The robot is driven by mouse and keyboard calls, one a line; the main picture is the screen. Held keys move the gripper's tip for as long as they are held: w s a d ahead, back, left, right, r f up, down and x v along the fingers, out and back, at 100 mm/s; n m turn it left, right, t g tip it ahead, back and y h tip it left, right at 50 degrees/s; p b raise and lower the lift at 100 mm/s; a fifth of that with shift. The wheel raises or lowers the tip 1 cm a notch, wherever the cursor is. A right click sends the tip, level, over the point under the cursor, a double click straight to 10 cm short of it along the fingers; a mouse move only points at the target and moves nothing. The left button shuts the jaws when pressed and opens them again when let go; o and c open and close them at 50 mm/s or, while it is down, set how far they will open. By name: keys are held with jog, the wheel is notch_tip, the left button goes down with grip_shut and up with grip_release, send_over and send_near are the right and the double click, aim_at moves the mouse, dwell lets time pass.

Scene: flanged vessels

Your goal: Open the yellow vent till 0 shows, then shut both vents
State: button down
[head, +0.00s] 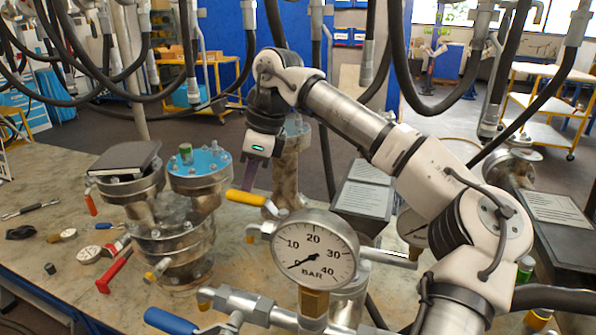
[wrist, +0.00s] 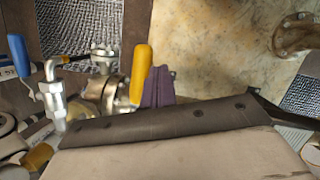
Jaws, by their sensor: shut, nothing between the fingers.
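The yellow vent handle (head: 246,198) sticks out to the left behind the pressure gauge (head: 314,250). It also shows in the wrist view (wrist: 141,72). The blue vent handle (head: 171,321) is at the bottom edge, on the near side of the gauge, and at the left of the wrist view (wrist: 19,56). The gauge needle points lower left, at or close to the 0 mark. My gripper (head: 250,181) points down with purple fingers shut and empty, right beside the yellow handle. In the wrist view the fingers (wrist: 158,88) overlap the handle's edge; I cannot tell whether they touch.
Two flanged vessels (head: 178,248) stand left of the gauge, one with a blue top. Spanners, a red-handled tool (head: 113,272) and small parts lie on the bench (head: 60,225) at the left. Hoses hang overhead.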

dwell(0.5)
jog(key=b+v, duration=0.1)
jog(key=v, duration=1.2)
jog(key=shift+r, duration=0.4)
jog(key=shift+d, duration=0.1)
